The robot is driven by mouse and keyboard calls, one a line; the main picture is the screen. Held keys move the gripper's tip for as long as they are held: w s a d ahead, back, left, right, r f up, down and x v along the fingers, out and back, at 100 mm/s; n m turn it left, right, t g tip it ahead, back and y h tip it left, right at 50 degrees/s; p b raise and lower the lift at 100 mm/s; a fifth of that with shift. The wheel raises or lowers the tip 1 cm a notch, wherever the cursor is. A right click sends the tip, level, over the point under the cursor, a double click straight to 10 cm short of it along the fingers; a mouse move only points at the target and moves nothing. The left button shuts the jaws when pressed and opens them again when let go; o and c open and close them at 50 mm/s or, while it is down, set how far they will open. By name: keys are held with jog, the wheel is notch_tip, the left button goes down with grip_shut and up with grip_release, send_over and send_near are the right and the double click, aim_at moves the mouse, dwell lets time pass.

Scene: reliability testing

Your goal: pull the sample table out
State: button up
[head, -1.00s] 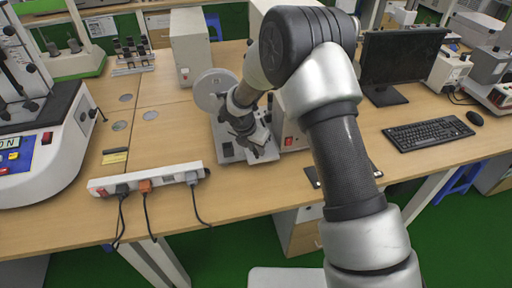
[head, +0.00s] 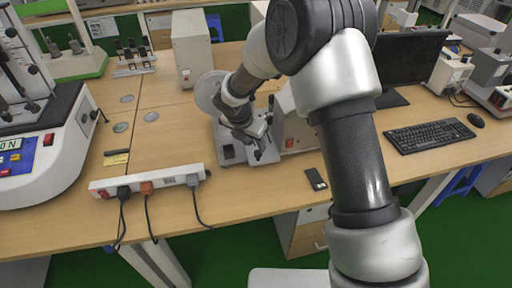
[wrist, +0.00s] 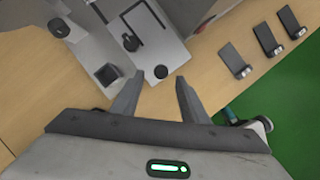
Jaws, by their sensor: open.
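The test machine (head: 232,153) is a light grey instrument with a pale round disc (head: 208,92), standing on the wooden bench left of the arm. In the wrist view its grey plate with a dark slot (wrist: 150,22) and black knobs (wrist: 107,75) fills the upper left; I take this slotted plate to be the sample table, but cannot be sure. My gripper (wrist: 157,88) is open and empty, its fingers spread in front of the machine's lower edge, with no clear contact. In the head view my gripper (head: 261,148) hangs over the machine's right part, hiding some of it.
A power strip (head: 146,180) with cables lies at the bench's front edge. Three small dark flat pieces (wrist: 267,40) lie right of the machine in the wrist view. A monitor (head: 412,62) and keyboard (head: 430,135) stand at the right. A white box (head: 192,48) stands behind.

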jog(key=p+v, duration=0.1)
jog(key=v, duration=1.1)
jog(key=s+d+r+m+p, duration=0.2)
jog(key=s+d+r+m, duration=0.2)
jog(key=d+r+m, duration=0.3)
jog(key=s+d+r+m+p, duration=0.1)
jog(key=s+d+r+m, duration=0.45)
jog(key=r, duration=0.35)
jog(key=s+d+r+m+t+y+p, duration=0.1)
jog(key=s+d+r+m, duration=0.2)
jog(key=s+m, duration=0.5)
jog(key=s+d+r+m+y+p, duration=0.1)
jog(key=s+d+r+m, duration=0.3)
jog(key=s+m, duration=0.5)
jog(key=shift+d+r+m+t+p, duration=0.2)
jog(key=shift+m+t+p, duration=0.2)
jog(key=shift+p, duration=0.3)
